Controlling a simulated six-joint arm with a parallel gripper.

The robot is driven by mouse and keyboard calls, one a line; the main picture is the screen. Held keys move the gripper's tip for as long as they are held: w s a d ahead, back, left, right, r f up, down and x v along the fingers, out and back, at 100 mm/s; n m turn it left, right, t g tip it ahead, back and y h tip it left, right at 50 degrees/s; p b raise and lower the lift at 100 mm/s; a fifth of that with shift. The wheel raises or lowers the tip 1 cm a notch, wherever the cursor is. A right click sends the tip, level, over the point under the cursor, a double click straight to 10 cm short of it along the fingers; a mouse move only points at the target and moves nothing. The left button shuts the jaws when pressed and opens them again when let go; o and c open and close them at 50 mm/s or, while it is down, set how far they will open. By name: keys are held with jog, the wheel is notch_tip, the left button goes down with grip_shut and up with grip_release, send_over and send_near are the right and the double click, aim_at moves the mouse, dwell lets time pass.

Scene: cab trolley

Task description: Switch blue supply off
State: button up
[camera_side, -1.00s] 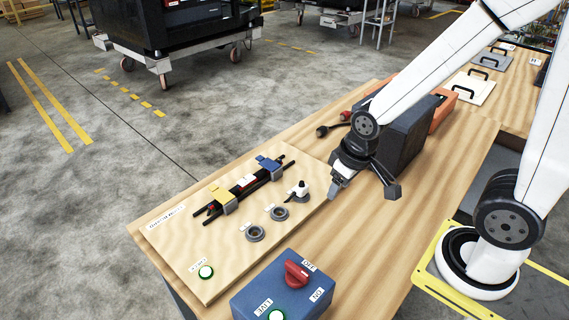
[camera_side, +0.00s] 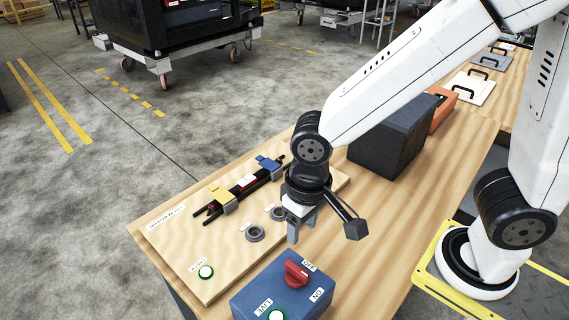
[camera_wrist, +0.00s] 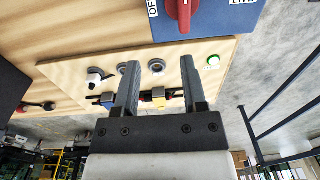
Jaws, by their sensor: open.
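The blue supply box (camera_side: 283,291) stands at the near edge of the bench, with a red rotary knob (camera_side: 296,273) on top. White labels OFF, ON and LIVE lie around the knob. The knob lies nearer the OFF label, but I cannot tell its exact setting. In the wrist view the blue box (camera_wrist: 213,16) and red knob (camera_wrist: 184,10) show at the top, cut by the frame edge. My gripper (camera_side: 296,226) is open and empty, pointing down above the board, behind the box and apart from the knob. It also shows in the wrist view (camera_wrist: 158,76).
A wooden board (camera_side: 179,245) carries a black connector with yellow and blue clamps (camera_side: 240,188), round sockets (camera_side: 255,233) and a green-ringed lamp (camera_side: 206,272). A dark block (camera_side: 390,140) and an orange box (camera_side: 442,113) stand farther back. Bare bench lies right of the blue box.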

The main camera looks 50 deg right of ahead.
aim_at(297, 268)
jog(key=shift+s+a+r, duration=0.2)
jog(key=shift+s+a, duration=0.25)
jog(key=shift+a, duration=0.4)
jog(key=shift+s+a+r, duration=0.15)
jog(key=shift+s+a, duration=0.3)
jog(key=shift+a, duration=0.35)
jog(key=shift+f, duration=0.1)
jog(key=shift+f, duration=3.8)
grip_shut()
